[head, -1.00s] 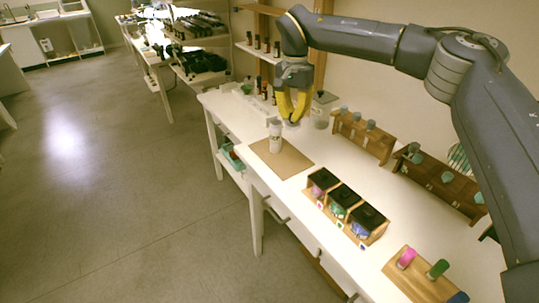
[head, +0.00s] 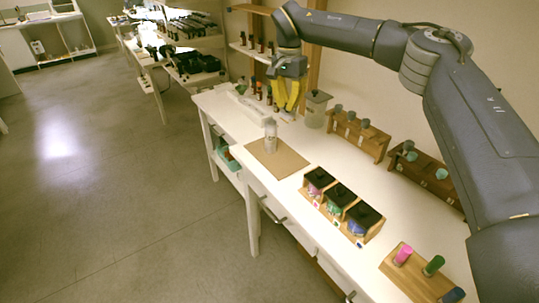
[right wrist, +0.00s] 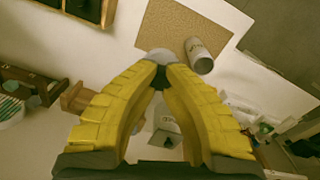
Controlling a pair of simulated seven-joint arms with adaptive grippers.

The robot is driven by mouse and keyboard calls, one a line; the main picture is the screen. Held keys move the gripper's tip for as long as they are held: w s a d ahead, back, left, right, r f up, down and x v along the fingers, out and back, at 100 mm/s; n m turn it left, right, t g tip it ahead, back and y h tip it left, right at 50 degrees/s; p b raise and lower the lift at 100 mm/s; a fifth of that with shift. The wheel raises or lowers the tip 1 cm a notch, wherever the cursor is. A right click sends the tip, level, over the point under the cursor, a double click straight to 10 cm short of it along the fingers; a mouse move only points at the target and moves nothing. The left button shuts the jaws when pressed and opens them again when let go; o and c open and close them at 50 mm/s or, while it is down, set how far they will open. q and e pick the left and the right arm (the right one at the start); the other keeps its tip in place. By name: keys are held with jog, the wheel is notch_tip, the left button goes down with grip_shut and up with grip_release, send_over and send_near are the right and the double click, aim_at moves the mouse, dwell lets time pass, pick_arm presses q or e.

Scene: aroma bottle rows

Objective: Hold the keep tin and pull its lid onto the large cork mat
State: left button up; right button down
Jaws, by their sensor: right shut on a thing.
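The large cork mat (head: 290,163) lies flat on the white table. A pale grey canister with a label, probably the keep tin (head: 270,139), stands upright on it. It also shows in the right wrist view (right wrist: 200,57). My right gripper (head: 287,114) is behind and to the right of the canister, apart from it. In the right wrist view its yellow fingers (right wrist: 160,68) meet at a pale grey rounded piece (right wrist: 160,55), possibly the lid; the fingers partly hide it. My left gripper is not in view.
Wooden racks with bottles (head: 357,135) line the back. A wooden box with three black-topped compartments (head: 340,208) stands in front. Small bottles stand on a back shelf (head: 250,48).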

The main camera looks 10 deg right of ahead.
jog(key=shift+w+d+f, duration=0.1)
jog(key=shift+f, duration=0.05)
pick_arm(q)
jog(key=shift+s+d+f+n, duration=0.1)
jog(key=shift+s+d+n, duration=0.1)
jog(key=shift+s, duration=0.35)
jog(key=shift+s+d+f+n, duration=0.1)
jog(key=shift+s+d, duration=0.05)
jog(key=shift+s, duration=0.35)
pick_arm(e)
send_near(285, 163)
notch_tip(285, 163, down, 5)
jog(key=shift+d+f, duration=0.15)
jog(key=shift+f, duration=0.05)
jog(key=shift+f, duration=0.1)
jog(key=c, duration=1.6)
grip_release()
